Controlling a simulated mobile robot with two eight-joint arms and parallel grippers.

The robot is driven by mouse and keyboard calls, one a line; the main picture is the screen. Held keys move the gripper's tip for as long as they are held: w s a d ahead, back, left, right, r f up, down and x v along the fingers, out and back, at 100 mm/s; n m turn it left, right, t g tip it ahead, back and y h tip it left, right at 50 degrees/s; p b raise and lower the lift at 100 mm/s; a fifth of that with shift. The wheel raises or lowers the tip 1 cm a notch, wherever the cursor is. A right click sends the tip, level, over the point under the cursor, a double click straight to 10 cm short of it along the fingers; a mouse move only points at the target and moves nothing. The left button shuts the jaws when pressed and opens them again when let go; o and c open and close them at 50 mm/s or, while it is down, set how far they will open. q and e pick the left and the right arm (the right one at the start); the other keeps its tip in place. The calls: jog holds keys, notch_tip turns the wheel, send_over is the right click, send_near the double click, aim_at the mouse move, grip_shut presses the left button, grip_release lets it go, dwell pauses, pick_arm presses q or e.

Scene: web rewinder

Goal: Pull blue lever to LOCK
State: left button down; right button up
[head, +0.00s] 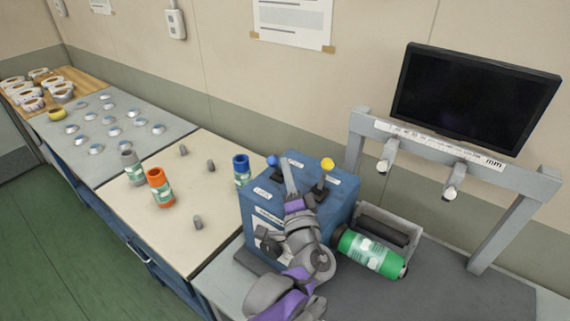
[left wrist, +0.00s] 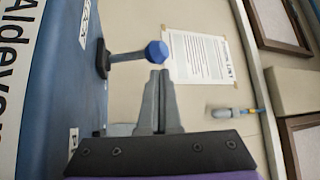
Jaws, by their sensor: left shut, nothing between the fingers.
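The blue lever (head: 272,160) stands on top of a blue box (head: 259,209), its round knob at the upper left of the box. In the left wrist view the blue lever's knob (left wrist: 156,51) sits on a grey rod that comes from a dark mount on the box. My left gripper (head: 287,163) is shut and empty, just right of the blue knob in the head view. In the left wrist view my left fingertips (left wrist: 159,74) are close to the knob; whether they touch it I cannot tell. My right gripper is not in view.
A lever with a yellow knob (head: 327,164) stands right of my gripper on the same box. A green roll (head: 369,254) lies right of the box. Blue (head: 241,171), orange (head: 160,187) and grey (head: 132,167) rolls stand on the table to the left. A monitor (head: 474,97) is at right.

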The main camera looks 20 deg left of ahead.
pick_arm(q)
jog(key=b+v, duration=0.1)
jog(key=v, duration=0.8)
jog(key=shift+a, duration=0.1)
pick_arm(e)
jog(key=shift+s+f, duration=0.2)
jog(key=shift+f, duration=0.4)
pick_arm(q)
jog(key=shift+f, duration=0.1)
